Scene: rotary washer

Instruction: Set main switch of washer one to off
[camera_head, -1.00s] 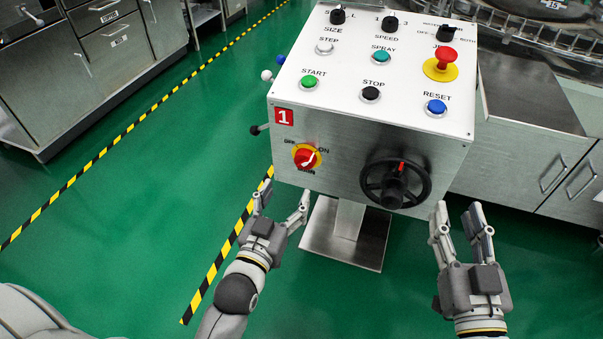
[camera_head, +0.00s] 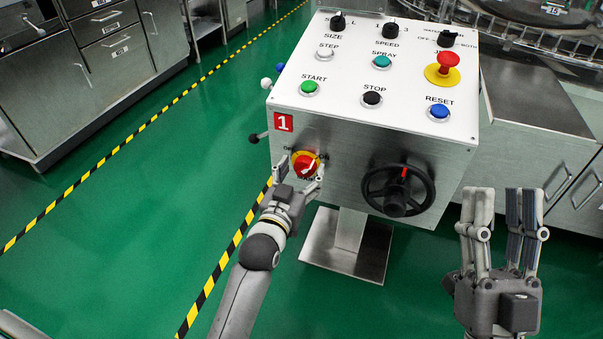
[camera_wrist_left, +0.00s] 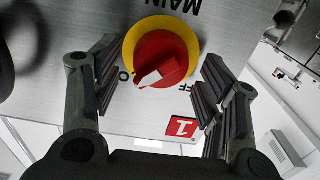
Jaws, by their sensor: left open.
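The main switch (camera_head: 306,164) is a red knob on a yellow round plate, on the front of the control box marked 1. In the left wrist view the knob (camera_wrist_left: 168,62) shows near the top centre, upside down, its white pointer turned toward the partly hidden ON mark. My left gripper (camera_head: 303,178) is open in front of the switch, with one finger to each side of the knob. In the left wrist view its fingers (camera_wrist_left: 158,88) stand apart from the knob, and it holds nothing. My right gripper (camera_head: 507,215) is open and empty, right of the box.
A black handwheel (camera_head: 398,190) sits on the same front, right of the switch. The box's white top (camera_head: 345,75) carries several buttons, selectors and a red emergency stop (camera_head: 447,65). A small black-knobbed lever (camera_head: 255,138) sticks out on the left side. Green floor (camera_head: 140,220) is free at left.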

